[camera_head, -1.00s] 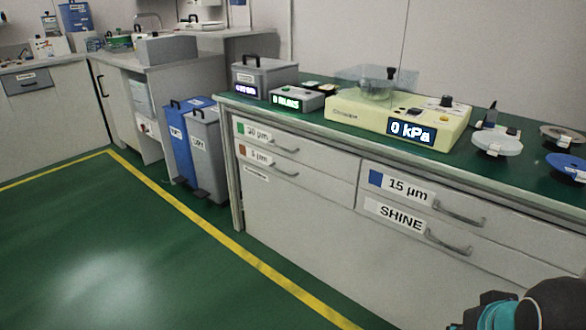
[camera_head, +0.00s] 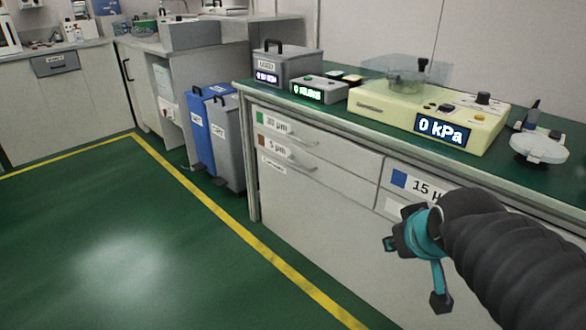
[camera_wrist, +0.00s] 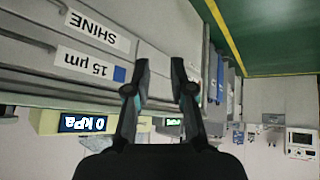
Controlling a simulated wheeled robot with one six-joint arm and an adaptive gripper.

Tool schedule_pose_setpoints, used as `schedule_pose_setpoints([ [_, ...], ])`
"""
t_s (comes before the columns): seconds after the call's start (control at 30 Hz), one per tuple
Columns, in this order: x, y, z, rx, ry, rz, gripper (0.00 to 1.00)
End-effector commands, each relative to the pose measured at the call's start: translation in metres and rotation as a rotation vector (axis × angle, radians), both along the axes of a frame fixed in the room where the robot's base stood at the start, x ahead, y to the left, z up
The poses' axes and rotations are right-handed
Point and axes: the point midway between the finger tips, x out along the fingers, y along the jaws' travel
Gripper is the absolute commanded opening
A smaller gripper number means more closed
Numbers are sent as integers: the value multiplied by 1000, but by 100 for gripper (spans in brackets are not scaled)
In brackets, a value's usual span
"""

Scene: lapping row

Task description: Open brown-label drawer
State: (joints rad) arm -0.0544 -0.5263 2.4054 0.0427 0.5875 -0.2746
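The brown-label drawer (camera_head: 318,168) is in the left column of the bench front in the head view. It has a brown square beside its white label and a bar handle, and looks shut. It lies directly under the green-label drawer (camera_head: 335,150). My gripper (camera_head: 414,275) is in front of the bench, right of and lower than the brown-label drawer, apart from it. In the wrist view, which is upside down, my gripper (camera_wrist: 160,68) has its two fingers apart with nothing between them. The brown label cannot be made out there.
The blue-label 15 µm drawer (camera_head: 405,180) is right of the brown one, partly behind my arm. The SHINE drawer (camera_wrist: 92,32) shows in the wrist view. A blue bin (camera_head: 198,130) and grey bin (camera_head: 226,150) stand left of the bench. The green floor (camera_head: 130,220) in front is clear.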

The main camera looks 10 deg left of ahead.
Motion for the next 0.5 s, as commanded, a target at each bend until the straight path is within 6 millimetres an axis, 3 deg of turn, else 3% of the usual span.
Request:
schedule_pose_setpoints([
  [0.03,26,8,-5,-27,-35,57,23],
  [0.2,106,36,-9,-143,-195,232,23],
  [0.5,231,91,-35,-407,-479,463,23],
])
